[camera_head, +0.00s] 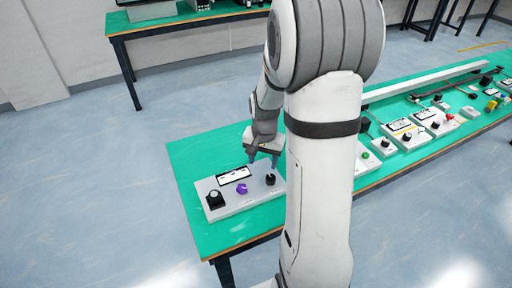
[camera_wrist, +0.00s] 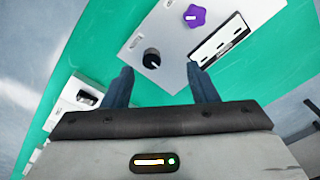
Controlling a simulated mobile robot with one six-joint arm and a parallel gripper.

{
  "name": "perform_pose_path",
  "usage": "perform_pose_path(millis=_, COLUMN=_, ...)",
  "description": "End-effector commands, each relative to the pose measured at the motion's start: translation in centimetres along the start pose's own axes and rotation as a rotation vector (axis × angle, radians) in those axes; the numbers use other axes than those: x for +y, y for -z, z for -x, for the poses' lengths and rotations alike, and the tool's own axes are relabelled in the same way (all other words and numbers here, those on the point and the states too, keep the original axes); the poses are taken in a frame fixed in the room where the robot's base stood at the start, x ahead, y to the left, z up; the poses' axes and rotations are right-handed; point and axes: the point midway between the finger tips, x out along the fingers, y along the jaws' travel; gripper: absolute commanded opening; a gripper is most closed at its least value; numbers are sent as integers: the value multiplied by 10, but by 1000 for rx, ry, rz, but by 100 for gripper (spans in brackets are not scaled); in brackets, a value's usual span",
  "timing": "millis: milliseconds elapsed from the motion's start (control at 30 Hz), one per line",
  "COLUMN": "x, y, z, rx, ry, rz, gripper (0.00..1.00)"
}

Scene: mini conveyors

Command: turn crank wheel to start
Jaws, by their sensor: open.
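A pale control panel (camera_head: 234,206) lies on the green table. It carries a black piece with a round light face (camera_head: 215,199) at the left, a purple lobed knob (camera_head: 242,188) in the middle and a black round knob (camera_head: 270,180) at the right. I cannot tell which of these is the crank wheel. My gripper (camera_head: 263,161) is open and empty, pointing down above the panel's right end. In the wrist view, the black knob (camera_wrist: 152,58) shows just beyond the open fingertips (camera_wrist: 160,70), between them. The purple knob (camera_wrist: 195,16) lies farther off.
A white display plate (camera_head: 234,175) sits at the panel's back edge. The green table (camera_head: 195,150) is bare left of the panel. More control boxes (camera_head: 408,133) stand along the table at the right, partly behind my arm. Another green table (camera_head: 150,28) stands at the back.

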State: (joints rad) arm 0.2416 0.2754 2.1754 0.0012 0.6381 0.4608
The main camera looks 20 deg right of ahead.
Motion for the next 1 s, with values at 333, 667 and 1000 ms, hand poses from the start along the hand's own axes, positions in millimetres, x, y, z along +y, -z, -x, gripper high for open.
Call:
perform_pose_path(millis=333, x=18, y=46, z=-52, rx=-43, ry=-29, rz=-235, gripper=53)
perform_pose_path(millis=667, x=20, y=45, z=-93, rx=-47, ry=-32, rz=-249, gripper=53)
perform_pose_path(millis=1000, x=21, y=44, z=-130, rx=-44, ry=-30, rz=-248, gripper=53)
